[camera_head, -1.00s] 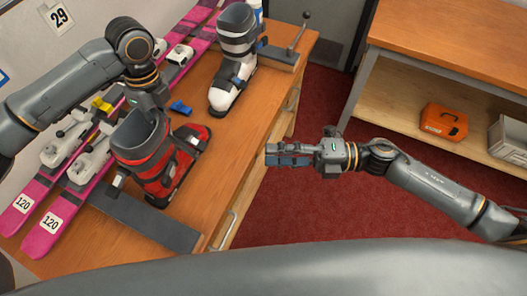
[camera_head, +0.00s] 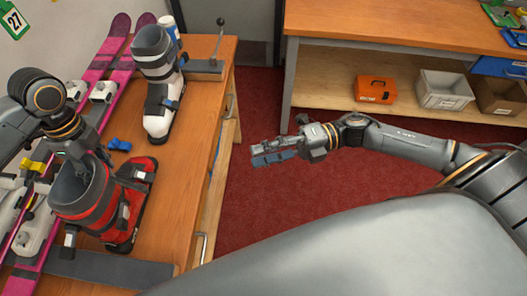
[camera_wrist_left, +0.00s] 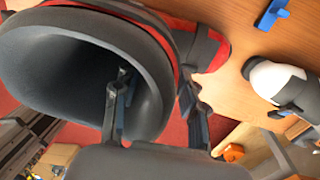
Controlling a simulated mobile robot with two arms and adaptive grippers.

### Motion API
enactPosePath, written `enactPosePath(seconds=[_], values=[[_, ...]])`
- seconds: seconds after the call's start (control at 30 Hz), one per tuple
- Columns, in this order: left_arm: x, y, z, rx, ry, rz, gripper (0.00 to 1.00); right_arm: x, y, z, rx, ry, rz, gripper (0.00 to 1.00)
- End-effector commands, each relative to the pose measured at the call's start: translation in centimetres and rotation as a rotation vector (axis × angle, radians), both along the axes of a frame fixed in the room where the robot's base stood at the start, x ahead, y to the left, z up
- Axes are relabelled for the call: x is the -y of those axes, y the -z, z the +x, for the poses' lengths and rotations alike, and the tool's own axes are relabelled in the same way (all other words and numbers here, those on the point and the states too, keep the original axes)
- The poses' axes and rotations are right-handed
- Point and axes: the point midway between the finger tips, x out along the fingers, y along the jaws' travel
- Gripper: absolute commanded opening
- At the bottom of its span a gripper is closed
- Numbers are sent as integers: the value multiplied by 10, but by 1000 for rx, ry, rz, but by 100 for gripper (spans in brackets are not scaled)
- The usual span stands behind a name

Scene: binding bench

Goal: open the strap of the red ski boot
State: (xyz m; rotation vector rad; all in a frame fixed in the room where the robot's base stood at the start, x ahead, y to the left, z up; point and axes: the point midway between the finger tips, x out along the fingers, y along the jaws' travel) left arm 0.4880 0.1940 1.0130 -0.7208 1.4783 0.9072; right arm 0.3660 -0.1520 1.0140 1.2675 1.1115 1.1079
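The red ski boot (camera_head: 88,210) with a dark grey cuff stands upright on the wooden bench at the left of the head view. Its dark straps and buckles (camera_head: 132,178) are on the side facing right; I cannot tell whether the strap is fastened. In the left wrist view the cuff (camera_wrist_left: 145,50) fills the left half. My left gripper (camera_head: 90,160) is at the top of the cuff. In the wrist view its fingers (camera_wrist_left: 157,100) are apart, with the cuff wall showing between them. My right gripper (camera_head: 273,153) hangs over the red floor, far from the boot, seemingly empty.
A white and grey boot (camera_head: 158,95) stands farther back on the bench (camera_head: 190,130). Pink skis (camera_head: 117,75) lie along its left. A small blue piece (camera_head: 118,144) lies near the red boot. A shelf with an orange case (camera_head: 375,89) is at the back right.

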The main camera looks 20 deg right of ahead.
Motion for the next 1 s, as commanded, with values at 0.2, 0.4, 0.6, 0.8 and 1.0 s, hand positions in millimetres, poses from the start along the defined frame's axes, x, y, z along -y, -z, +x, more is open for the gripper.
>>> enactPosePath(seconds=[0.2,0.4,0.6,0.8,1.0], values=[[0,0,0,-1,0,-1,42,0,0,0,0,0,0,38],[2,-17,2,3,1,-2,42,0,0,0,0,0,0,38],[5,-60,8,5,1,-2,42,0,0,0,0,0,0,38],[7,-99,11,3,1,-1,42,0,0,0,0,0,0,38],[8,-116,13,1,0,1,42,0,0,0,0,0,0,38]])
